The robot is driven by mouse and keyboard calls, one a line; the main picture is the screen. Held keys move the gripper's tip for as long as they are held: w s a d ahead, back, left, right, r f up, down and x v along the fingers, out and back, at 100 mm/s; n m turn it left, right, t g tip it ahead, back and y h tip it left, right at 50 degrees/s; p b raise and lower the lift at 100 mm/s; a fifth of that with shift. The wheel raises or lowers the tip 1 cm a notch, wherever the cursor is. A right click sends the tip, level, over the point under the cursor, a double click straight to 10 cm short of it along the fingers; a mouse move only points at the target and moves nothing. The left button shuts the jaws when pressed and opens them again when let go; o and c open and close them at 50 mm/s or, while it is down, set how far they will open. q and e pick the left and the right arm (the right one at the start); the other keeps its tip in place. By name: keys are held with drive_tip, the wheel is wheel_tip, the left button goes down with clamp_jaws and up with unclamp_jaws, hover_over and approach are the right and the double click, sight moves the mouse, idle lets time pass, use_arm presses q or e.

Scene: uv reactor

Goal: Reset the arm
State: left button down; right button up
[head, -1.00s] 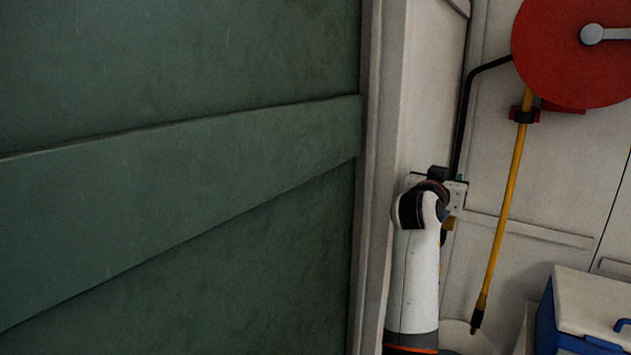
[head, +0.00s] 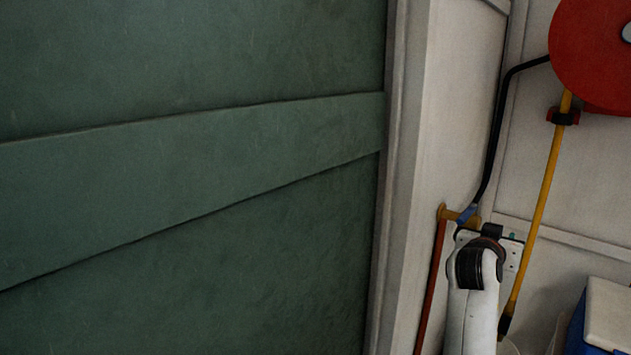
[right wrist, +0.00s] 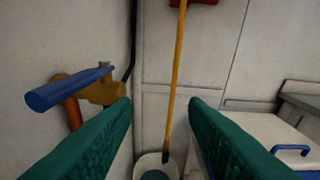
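My right arm (head: 474,312) rises from the bottom right of the head view, and its wrist (head: 492,245) is in front of the white wall corner. The gripper's fingers are hidden there. In the right wrist view my right gripper (right wrist: 160,103) shows two green textured fingers spread wide, with nothing between them. Beyond and left of the fingers is a brass valve (right wrist: 98,91) with a blue lever handle (right wrist: 68,88), apart from the gripper. In the head view the blue handle (head: 466,213) shows just above and left of my wrist. My left gripper is not in view.
A green panelled door (head: 190,190) fills the left. A red hose reel (head: 595,55) hangs at upper right, with a yellow pole (head: 540,200) below it. A white bucket (right wrist: 152,160) and a blue-and-white cooler (head: 607,315) stand low. A red pipe (head: 430,290) drops from the valve.

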drive_tip(key=s+a+f+n+g+y, duration=0.2)
drive_tip(key=s+a+f+y, duration=0.1)
drive_tip(key=s+f, duration=0.75)
drive_tip(key=s+a+f+n+g+y, duration=0.1)
drive_tip(key=s+a+f+n+y, duration=0.2)
drive_tip(key=s+f, duration=0.7)
drive_tip(key=s+a+f+n+g+y, duration=0.25)
drive_tip(key=s+a+f, duration=0.3)
drive_tip(key=s, duration=0.45)
drive_tip(key=s+a+f+n+g+y, duration=0.2)
drive_tip(key=s+a+f+g, duration=0.15)
drive_tip(key=s+f, duration=0.45)
drive_tip(key=s+a+f+g+p, duration=0.1)
drive_tip(key=s+f+p, duration=0.25)
drive_tip(key=f, duration=1.85)
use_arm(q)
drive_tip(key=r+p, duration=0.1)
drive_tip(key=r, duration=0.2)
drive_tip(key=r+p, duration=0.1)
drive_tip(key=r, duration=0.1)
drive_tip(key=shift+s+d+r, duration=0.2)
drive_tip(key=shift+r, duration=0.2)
use_arm(e)
drive_tip(key=s+d+f+g, duration=0.1)
drive_tip(key=s+d+f, duration=0.1)
drive_tip(key=s+f, duration=1)
drive_tip(key=s, duration=0.4)
drive_tip(key=shift+s+d+f, duration=0.15)
drive_tip(key=shift+d, duration=0.25)
